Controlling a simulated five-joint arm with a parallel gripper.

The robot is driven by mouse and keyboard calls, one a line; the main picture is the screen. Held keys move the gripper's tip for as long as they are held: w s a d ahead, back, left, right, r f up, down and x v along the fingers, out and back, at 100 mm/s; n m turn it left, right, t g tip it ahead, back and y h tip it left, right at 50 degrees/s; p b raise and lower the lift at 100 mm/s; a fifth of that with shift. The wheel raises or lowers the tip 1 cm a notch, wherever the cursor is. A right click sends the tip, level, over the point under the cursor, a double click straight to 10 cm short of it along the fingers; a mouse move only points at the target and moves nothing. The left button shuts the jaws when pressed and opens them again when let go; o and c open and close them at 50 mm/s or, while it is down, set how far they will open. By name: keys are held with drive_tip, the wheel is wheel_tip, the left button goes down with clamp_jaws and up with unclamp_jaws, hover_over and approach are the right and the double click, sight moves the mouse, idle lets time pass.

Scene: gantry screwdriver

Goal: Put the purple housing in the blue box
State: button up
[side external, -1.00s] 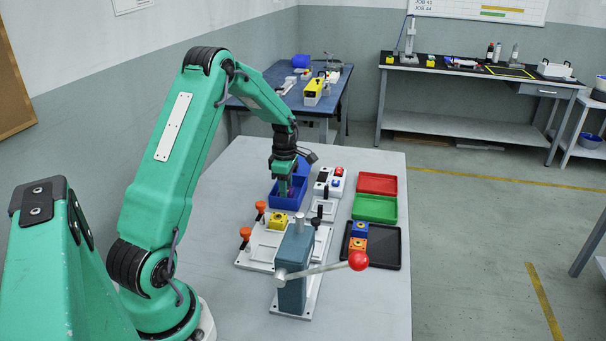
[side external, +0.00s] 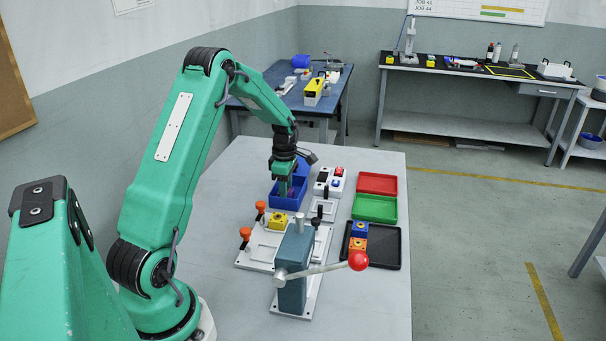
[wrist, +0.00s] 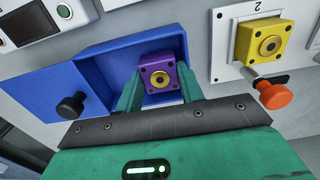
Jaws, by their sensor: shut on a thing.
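The purple housing (wrist: 160,76) has a yellow ring on its face and sits between my fingers in the wrist view. My gripper (wrist: 160,90) is shut on it. In the side view my gripper (side external: 286,188) reaches down at the blue box, and only a little purple shows there. The blue box (side external: 288,204) is open at the top; its wall and floor surround the housing in the wrist view (wrist: 182,44). I cannot tell whether the housing touches the box floor. A blue panel with a black knob (wrist: 70,105) lies alongside the box.
A yellow housing (side external: 278,221) sits on a white fixture with orange knobs. A lever press (side external: 293,270) with a red ball stands in front. Red (side external: 377,183) and green (side external: 375,208) trays and a black tray (side external: 385,250) with blue and orange housings are at right.

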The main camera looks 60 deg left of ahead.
drive_tip(key=shift+f, duration=0.55)
idle(0.6)
drive_tip(key=shift+s, duration=0.1)
drive_tip(key=o, duration=1.1)
drive_tip(key=shift+d, duration=0.15)
drive_tip(key=c, duration=0.3)
drive_tip(key=shift+r, duration=0.2)
drive_tip(key=shift+r, duration=1.1)
drive_tip(key=shift+o, duration=0.7)
drive_tip(key=shift+r, duration=2.85)
